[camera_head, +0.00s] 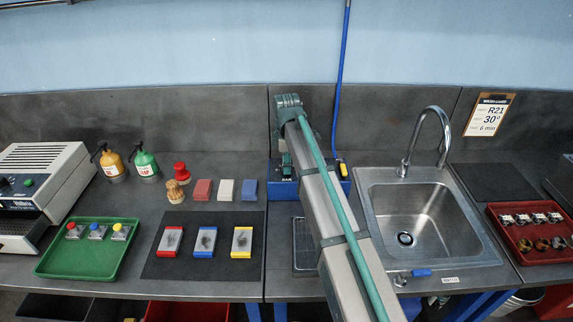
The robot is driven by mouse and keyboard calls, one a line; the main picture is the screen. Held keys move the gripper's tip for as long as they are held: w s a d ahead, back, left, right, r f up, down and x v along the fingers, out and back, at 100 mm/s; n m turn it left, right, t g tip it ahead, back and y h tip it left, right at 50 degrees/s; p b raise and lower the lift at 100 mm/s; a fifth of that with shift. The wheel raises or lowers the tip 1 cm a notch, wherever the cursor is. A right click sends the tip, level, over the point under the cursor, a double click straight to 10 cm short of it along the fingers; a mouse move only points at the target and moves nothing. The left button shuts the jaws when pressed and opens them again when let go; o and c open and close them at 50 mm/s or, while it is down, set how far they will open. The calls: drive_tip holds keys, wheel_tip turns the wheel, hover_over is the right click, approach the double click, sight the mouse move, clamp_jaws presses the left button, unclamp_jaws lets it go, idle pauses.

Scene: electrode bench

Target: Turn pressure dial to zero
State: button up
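A blue box (283,190) with a small "BAR" label stands at the back of the bench, partly hidden behind my arm. A blue hose (342,80) comes down the wall to it, and a yellow-ended piece (342,169) shows at its right end. I cannot make out the pressure dial or its pointer. My arm reaches up from the bottom and bends at the grey-green joint (289,103). A dark green part, seemingly of my gripper (287,162), shows just above the box's left part. Its fingers are too hidden and small to tell open from shut, or whether they touch anything.
A steel sink (372,200) with a tall faucet (440,125) is right of my arm. A red tray (530,258) lies far right.

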drive_tip(key=o, duration=0.4)
drive_tip(key=shift+r, duration=0.15)
wheel_tip(320, 180, up, 12)
drive_tip(key=shift+f, duration=0.1)
idle(0.3)
drive_tip(key=shift+d, duration=0.1)
